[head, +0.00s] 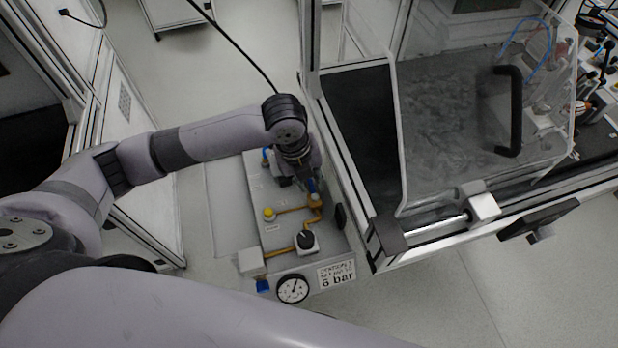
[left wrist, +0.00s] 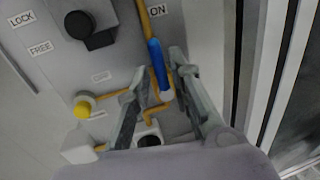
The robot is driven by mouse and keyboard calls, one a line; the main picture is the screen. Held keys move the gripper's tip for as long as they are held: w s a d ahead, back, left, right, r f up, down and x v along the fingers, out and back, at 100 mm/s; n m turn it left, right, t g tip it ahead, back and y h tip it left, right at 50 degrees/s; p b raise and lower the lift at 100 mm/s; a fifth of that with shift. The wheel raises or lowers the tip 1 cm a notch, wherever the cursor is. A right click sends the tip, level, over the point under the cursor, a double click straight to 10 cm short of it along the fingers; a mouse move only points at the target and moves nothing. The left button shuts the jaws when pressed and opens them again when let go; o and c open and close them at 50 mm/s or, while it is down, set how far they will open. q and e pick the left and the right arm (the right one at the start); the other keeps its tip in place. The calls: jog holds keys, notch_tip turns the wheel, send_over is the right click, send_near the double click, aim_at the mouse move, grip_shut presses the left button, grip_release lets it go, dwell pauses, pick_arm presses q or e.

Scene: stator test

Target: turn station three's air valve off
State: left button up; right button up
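The air valve's blue lever (left wrist: 158,65) lies along the yellow pipe beside the "ON" label (left wrist: 157,11) in the left wrist view. In the head view part of the blue lever (head: 312,186) shows under my left gripper (head: 302,182). In the left wrist view my left gripper (left wrist: 158,64) has its two fingers apart, on either side of the lever, with gaps visible. Whether a finger touches it I cannot tell. The valve sits on a grey panel (head: 263,190) with a sign (head: 337,275) reading "STATION 3" and "6 bar". My right gripper is not in view.
The panel also carries a yellow knob (head: 269,213), a black regulator knob (head: 306,239) and a round gauge (head: 293,288). "LOCK" and "FREE" labels stand near a black handle (left wrist: 97,38). A framed machine with a clear door (head: 450,120) stands close on the right.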

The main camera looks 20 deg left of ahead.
pick_arm(q)
grip_shut()
jog(key=shift+s+r+n+p, duration=0.15)
jog(key=shift+n+p, duration=0.15)
jog(key=shift+p, duration=0.35)
jog(key=s+n+p, duration=0.1)
jog(key=n+p, duration=0.3)
jog(key=p, duration=0.1)
jog(key=s+n+y+p, duration=0.1)
jog(key=n+p, duration=0.3)
jog(key=p, duration=0.2)
jog(key=s+n+t+y+p, duration=0.1)
jog(key=n+p, duration=0.3)
jog(key=p, duration=0.2)
jog(key=shift+a+r+n, duration=0.15)
jog(key=shift+a+n, duration=0.15)
jog(key=shift+a, duration=0.05)
jog(key=n+p, duration=0.3)
jog(key=shift+s+d+y, duration=0.15)
jog(key=shift+s+y, duration=0.25)
jog(key=shift+s+d+f+n+p, duration=0.15)
jog(key=shift+f+n+p, duration=0.1)
jog(key=shift+n+p, duration=0.45)
jog(key=shift+n, duration=0.3)
